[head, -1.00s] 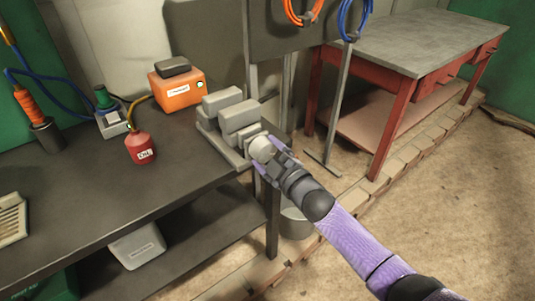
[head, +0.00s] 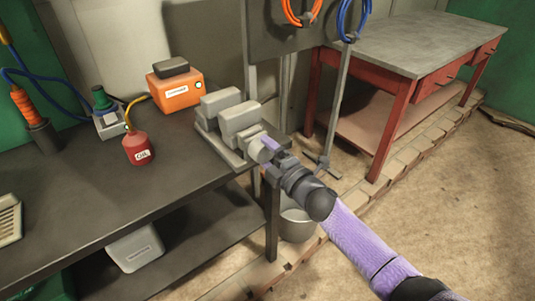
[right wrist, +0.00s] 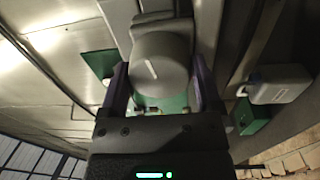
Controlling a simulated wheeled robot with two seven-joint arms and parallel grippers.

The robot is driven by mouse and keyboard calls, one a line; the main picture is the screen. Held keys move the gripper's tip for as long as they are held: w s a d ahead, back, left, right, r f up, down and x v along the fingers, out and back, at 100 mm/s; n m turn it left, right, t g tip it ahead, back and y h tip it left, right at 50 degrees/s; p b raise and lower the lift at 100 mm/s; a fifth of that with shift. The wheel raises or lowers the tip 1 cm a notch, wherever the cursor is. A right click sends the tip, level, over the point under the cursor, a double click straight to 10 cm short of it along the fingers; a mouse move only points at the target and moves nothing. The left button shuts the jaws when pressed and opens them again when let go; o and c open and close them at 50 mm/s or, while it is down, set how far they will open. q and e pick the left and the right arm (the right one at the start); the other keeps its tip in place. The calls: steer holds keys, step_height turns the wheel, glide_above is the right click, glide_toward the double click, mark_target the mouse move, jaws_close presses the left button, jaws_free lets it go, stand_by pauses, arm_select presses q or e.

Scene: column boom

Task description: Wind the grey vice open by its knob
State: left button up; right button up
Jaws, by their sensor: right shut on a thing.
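The grey vice (head: 238,121) sits on the right end of the dark workbench, its two jaw blocks side by side with a narrow gap between them. Its round grey knob (head: 258,149) faces my right arm. In the right wrist view the knob (right wrist: 160,66) lies between the two fingers and bears a short, slightly tilted white line. My right gripper (head: 267,152), with purple fingers, is shut on the knob; the fingers (right wrist: 163,88) flank it on both sides. My left gripper is not in view.
The workbench (head: 90,195) also holds a red oil can (head: 139,148), an orange box (head: 176,92) and a green-topped bottle on a grey base. A bucket (head: 297,224) stands below the bench's right end. A red-legged table (head: 420,45) is at the back right.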

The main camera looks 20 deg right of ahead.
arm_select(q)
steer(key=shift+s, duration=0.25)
arm_select(e)
steer(key=shift+f, duration=0.1)
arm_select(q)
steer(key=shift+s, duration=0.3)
arm_select(e)
steer(key=o, duration=1)
steer(key=shift+o, duration=0.2)
steer(key=shift+s, duration=0.15)
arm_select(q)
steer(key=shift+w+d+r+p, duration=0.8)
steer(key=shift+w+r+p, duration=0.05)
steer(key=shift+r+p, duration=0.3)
arm_select(e)
steer(key=v, duration=0.9)
steer(key=shift+s, duration=0.3)
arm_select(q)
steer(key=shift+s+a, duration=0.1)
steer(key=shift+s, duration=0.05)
arm_select(e)
steer(key=shift+d, duration=0.15)
